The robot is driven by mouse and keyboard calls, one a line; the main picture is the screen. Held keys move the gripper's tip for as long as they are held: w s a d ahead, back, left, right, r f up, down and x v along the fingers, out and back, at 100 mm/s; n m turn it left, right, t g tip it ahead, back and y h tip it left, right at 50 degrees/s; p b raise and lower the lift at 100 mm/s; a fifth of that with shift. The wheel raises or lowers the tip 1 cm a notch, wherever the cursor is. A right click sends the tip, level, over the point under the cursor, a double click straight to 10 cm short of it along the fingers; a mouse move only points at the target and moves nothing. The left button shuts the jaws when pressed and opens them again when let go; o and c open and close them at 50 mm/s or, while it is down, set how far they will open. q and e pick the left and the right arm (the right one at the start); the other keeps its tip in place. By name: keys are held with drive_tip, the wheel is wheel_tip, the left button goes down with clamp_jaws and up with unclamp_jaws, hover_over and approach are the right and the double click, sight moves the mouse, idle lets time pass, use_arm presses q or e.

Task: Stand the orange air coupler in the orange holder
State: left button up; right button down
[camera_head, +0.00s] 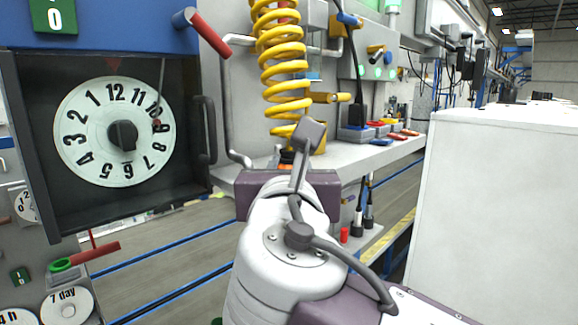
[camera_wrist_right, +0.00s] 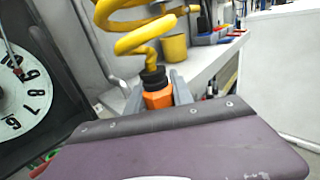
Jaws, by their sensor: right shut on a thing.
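The orange air coupler (camera_wrist_right: 157,98) hangs under a black collar at the lower end of a yellow coiled hose (camera_wrist_right: 132,42). My right gripper (camera_wrist_right: 158,88) is shut on the coupler, with a grey finger on each side of it. In the head view the right gripper (camera_head: 288,163) is mostly hidden behind its own wrist, and only a little of the coupler (camera_head: 286,157) shows above it. The coupler is in front of the grey shelf. I cannot make out an orange holder in either view. My left gripper is not in view.
A grey shelf (camera_head: 352,157) carries a yellow cup (camera_wrist_right: 174,48) and several coloured small items. A dial box (camera_head: 115,132) with an open frame stands at left, with a red-handled lever (camera_head: 212,35) above. A white cabinet (camera_head: 500,210) fills the right.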

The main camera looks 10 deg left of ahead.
drive_tip(key=shift+f, duration=0.1)
drive_tip(key=c, duration=1)
unclamp_jaws()
drive_tip(key=shift+c, duration=0.2)
drive_tip(key=s+b, duration=0.2)
drive_tip(key=s, duration=0.7)
drive_tip(key=shift+d+b, duration=0.35)
drive_tip(key=shift+d, duration=0.1)
